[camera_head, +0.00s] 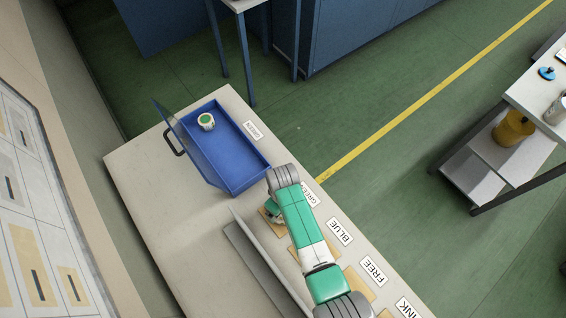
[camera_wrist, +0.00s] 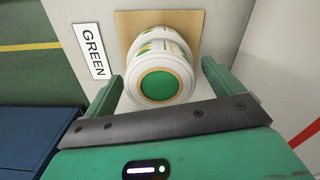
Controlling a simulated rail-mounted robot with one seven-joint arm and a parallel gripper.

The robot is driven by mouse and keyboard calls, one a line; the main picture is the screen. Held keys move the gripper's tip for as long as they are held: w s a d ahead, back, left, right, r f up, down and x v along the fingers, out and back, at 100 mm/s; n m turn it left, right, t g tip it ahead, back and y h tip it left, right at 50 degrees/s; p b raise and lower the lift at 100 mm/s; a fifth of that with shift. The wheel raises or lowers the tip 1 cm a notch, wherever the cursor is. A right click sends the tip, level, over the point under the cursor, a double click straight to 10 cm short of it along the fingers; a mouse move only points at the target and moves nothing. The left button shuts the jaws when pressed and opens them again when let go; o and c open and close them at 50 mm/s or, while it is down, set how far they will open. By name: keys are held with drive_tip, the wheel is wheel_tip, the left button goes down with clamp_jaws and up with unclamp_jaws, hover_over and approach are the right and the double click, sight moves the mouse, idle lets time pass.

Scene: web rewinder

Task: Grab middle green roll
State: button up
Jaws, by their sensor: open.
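In the wrist view, white rolls with green markings stand in a stack on a tan board (camera_wrist: 128,28) beside the GREEN label (camera_wrist: 90,51). The nearest roll (camera_wrist: 158,88) shows a round green end with a tan ring, and part of another roll (camera_wrist: 160,40) shows behind it. My gripper (camera_wrist: 161,76) is open, with one finger at each side of the nearest roll and visible gaps. In the head view my arm mostly covers this spot. Another green-centred roll (camera_head: 206,120) stands in the blue bin (camera_head: 243,166).
A grey upright panel (camera_head: 262,262) runs along the table (camera_head: 150,190) beside my arm. More tan boards line the edge by the BLUE (camera_head: 341,232) and FREE (camera_head: 374,271) labels. The bin has a raised translucent side panel (camera_head: 180,135).

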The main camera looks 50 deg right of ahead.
drive_tip(key=c, duration=1.1)
drive_tip(key=shift+r, duration=0.15)
drive_tip(key=shift+r, duration=0.35)
drive_tip(key=r, duration=0.2)
drive_tip(key=shift+s+a+r+p, duration=0.3)
drive_tip(key=shift+s+r+p, duration=0.1)
drive_tip(key=s+a, duration=0.2)
drive_tip(key=s, duration=0.2)
drive_tip(key=s+a+r, duration=0.1)
drive_tip(key=s+a, duration=0.2)
drive_tip(key=s, duration=0.1)
drive_tip(key=s+a+p, duration=0.1)
drive_tip(key=s+a, duration=0.2)
drive_tip(key=s, duration=0.1)
drive_tip(key=shift+s+a+r, duration=0.15)
drive_tip(key=shift+s+a, duration=0.05)
drive_tip(key=shift+s, duration=0.05)
